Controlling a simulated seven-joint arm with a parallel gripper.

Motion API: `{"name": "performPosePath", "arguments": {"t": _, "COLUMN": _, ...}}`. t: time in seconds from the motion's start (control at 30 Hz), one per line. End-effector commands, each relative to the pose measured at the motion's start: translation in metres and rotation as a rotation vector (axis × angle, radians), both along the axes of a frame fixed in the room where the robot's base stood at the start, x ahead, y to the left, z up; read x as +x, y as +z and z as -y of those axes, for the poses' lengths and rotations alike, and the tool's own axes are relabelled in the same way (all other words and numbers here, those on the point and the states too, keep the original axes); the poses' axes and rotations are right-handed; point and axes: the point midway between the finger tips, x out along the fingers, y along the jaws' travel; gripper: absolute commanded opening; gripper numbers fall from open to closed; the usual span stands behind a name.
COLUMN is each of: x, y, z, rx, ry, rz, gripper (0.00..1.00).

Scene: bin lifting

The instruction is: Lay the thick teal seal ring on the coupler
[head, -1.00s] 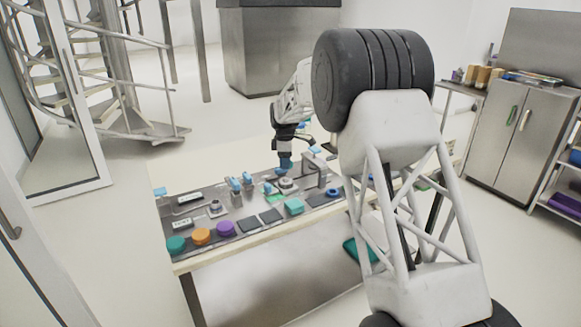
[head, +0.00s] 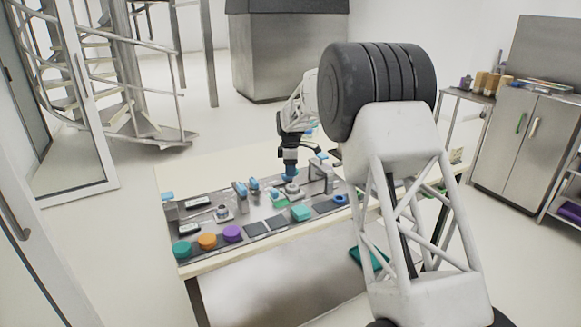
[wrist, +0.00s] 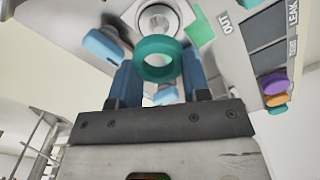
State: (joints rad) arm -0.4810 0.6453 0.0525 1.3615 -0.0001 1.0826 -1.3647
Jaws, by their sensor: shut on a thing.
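The thick teal seal ring (wrist: 158,73) is between the blue fingertips of my gripper (wrist: 158,80) in the wrist view, its hole facing the camera. My gripper is shut on it. The coupler (wrist: 157,20), a round silver fitting, shows just beyond the ring, partly covered by the ring's edge. In the head view my gripper (head: 291,173) points down over the coupler (head: 292,189), close above it. The ring is too small to make out there, and I cannot tell whether it touches the coupler.
A grey bracket (head: 322,177) stands just right of the coupler. Blue-topped clamps (head: 241,188) stand to its left. Teal, orange and purple discs (head: 232,233) line the front left of the bench.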

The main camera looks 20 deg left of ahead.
Motion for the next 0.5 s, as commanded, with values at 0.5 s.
{"name": "performPosePath", "arguments": {"t": 0.5, "x": 0.0, "y": -0.031, "z": 0.0, "rx": 0.0, "ry": 0.0, "rz": -0.001, "gripper": 0.21}}
